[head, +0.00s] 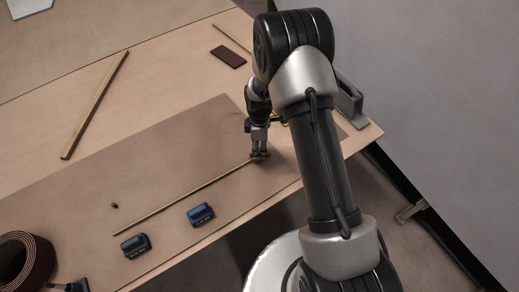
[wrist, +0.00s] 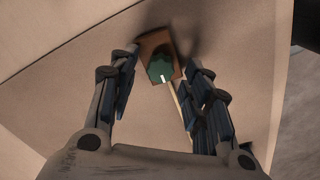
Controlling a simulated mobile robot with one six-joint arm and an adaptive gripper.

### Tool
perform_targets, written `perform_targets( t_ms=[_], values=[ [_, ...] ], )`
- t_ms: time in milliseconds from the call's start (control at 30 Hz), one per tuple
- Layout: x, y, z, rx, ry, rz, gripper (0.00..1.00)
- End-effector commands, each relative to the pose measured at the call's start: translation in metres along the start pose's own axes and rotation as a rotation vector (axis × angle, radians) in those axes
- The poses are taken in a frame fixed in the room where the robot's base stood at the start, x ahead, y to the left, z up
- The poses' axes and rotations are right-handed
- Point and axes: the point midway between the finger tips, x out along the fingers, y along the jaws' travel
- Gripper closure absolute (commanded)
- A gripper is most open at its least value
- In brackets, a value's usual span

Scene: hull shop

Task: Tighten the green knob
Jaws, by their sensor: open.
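The green knob (wrist: 160,69) shows in the wrist view, with a short pale mark on its lower edge. It sits on an orange-brown block (wrist: 151,42) at the end of a thin wooden strip (wrist: 176,99). My gripper (wrist: 163,57) is open, with one finger on each side of the knob and a visible gap on both sides. In the head view my gripper (head: 260,155) points down at the right end of the strip (head: 185,197). The knob cannot be made out there. How far the fingertips are above the board is unclear.
Two blue blocks (head: 201,214) (head: 135,245) and a small red piece (head: 114,206) lie near the strip. A dark coil (head: 38,262) is at the lower left. A wooden bar (head: 95,105) and a dark brown block (head: 228,57) lie farther back. A grey bracket (head: 349,101) stands beside my arm.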

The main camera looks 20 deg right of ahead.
Motion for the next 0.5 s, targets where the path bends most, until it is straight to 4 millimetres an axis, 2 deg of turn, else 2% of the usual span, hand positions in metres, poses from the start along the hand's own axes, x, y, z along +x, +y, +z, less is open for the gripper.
perform_targets(
  t_ms=[133,433,500],
  values=[
    [0.0103,-0.0002,0.0,0.0,0.0,0.0,0.55],
    [0.0115,-0.0002,0.0001,0.0,0.0,0.0,0.55],
    [0.0114,-0.0002,0.0,0.0,0.0,0.0,0.6]
  ],
)
